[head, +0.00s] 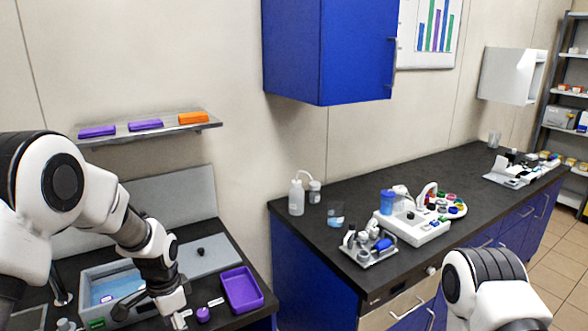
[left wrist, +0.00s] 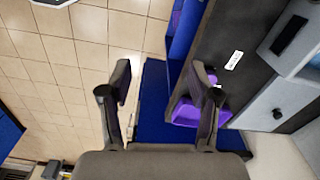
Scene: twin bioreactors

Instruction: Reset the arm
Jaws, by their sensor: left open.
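My left arm comes in from the left in the head view and reaches down over the bench by the water bath (head: 112,287). In the left wrist view my left gripper (left wrist: 162,86) is open, its two dark fingers apart with nothing between them. Floor tiles and a blue cabinet front (left wrist: 155,100) show beyond the fingers. A purple object (left wrist: 187,112) is partly hidden behind the right finger; I see no clear contact. In the head view, part of my right arm shows at lower right, but its gripper is out of view.
A purple tray (head: 241,290) and a small purple round piece (head: 203,314) are on the left bench near my left wrist. A shelf (head: 160,131) with coloured blocks hangs above. Bottles and devices stand on the right counter (head: 440,170). Open floor (left wrist: 50,60) lies beside the bench.

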